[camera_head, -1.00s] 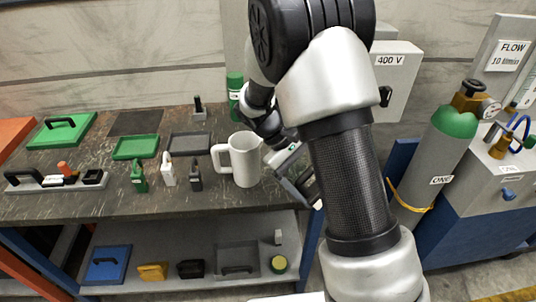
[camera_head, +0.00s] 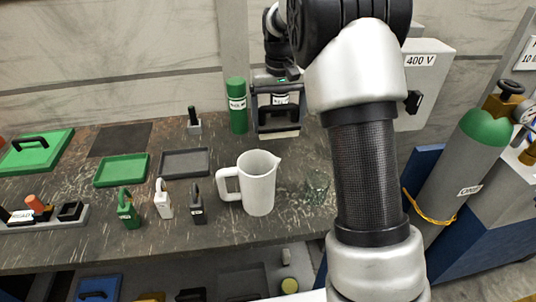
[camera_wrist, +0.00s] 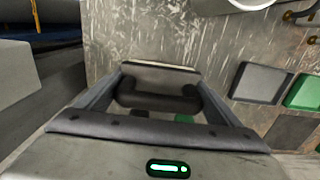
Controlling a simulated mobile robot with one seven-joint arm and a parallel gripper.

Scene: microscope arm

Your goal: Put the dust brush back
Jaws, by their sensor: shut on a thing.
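My gripper (camera_head: 278,118) hangs over the back of the workbench, right of the green bottle, pointing down. It is shut on a dark piece with a pale lower strip, which appears to be the dust brush (camera_head: 279,134). In the wrist view the brush's black handle (camera_wrist: 155,101) lies across between the two fingers, with a pale edge beyond it. The brush is low over the bench top; I cannot tell whether it touches. Its label is too small to read.
A white jug (camera_head: 259,186) stands in front of my gripper, and a green bottle (camera_head: 237,105) close to its left. Grey (camera_head: 186,163) and green (camera_head: 121,170) trays, several small padlock-like pieces and a rack (camera_head: 70,216) lie further left. A gas cylinder (camera_head: 459,165) stands right of the bench.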

